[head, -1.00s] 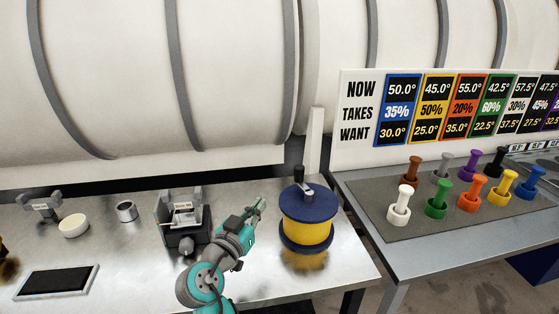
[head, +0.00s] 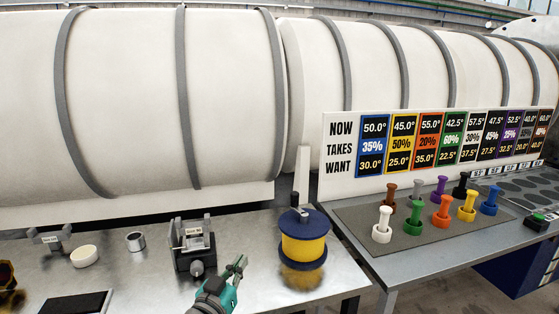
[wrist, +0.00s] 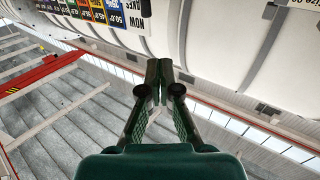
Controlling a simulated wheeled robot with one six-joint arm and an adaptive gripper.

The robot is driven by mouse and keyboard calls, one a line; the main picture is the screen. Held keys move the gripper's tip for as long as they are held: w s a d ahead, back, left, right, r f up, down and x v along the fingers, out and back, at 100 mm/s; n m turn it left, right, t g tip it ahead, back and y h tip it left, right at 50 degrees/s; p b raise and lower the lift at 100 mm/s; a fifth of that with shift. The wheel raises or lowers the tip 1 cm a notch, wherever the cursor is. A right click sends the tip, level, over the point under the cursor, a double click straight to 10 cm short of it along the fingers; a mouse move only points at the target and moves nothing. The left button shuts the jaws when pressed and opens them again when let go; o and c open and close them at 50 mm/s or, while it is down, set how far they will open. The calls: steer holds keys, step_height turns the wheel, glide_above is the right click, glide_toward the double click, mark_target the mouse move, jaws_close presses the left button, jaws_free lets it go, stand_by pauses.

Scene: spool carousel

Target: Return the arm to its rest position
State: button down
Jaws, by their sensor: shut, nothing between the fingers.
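My gripper (head: 239,265) is at the lower middle of the head view, over the metal table between the grey device and the blue-and-yellow spool. Its fingers point up and away and touch nothing. In the wrist view my gripper (wrist: 159,82) has its two fingertips together with nothing between them. Behind the fingertips, the wrist view shows the white tank, the sign and the ceiling, all tilted. My forearm is cut off by the bottom edge of the head view.
The yellow spool (head: 302,247) with blue flanges stands right of my gripper. A grey device (head: 194,248) stands left. A white bowl (head: 84,256), a metal ring (head: 136,241) and a dark tablet (head: 78,304) are further left. Several coloured pegs stand on a grey mat (head: 359,219).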

steer(key=s+d+f+n+g+y, duration=0.1)
steer(key=s+d+f+n+y, duration=0.15)
steer(key=d+f, duration=0.45)
steer(key=s+d+f+n+y, duration=0.1)
steer(key=s+d+f+n, duration=0.2)
steer(key=f, duration=0.8)
steer(key=s+d+f+n+g+y, duration=0.1)
steer(key=s+d+f, duration=0.35)
steer(key=s, duration=0.25)
steer(key=s+d+f+g+y, duration=0.1)
steer(key=s+d+f+y, duration=0.1)
steer(key=s+d+f, duration=0.4)
steer(key=s+d, duration=0.1)
steer(key=s, duration=0.7)
steer(key=s+d, duration=0.3)
steer(key=s, duration=0.6)
steer(key=s+d+r+m, duration=0.1)
steer(key=s+r, duration=0.4)
steer(key=s, duration=0.3)
steer(key=s+d+r+m, duration=0.1)
steer(key=s+d+r, duration=0.1)
steer(key=s+r, duration=0.3)
steer(key=s, duration=0.3)
steer(key=shift+s+d+r+m, duration=0.2)
steer(key=shift+d+r+m, duration=0.1)
steer(key=shift+m, duration=0.05)
steer(key=shift+h, duration=0.25)
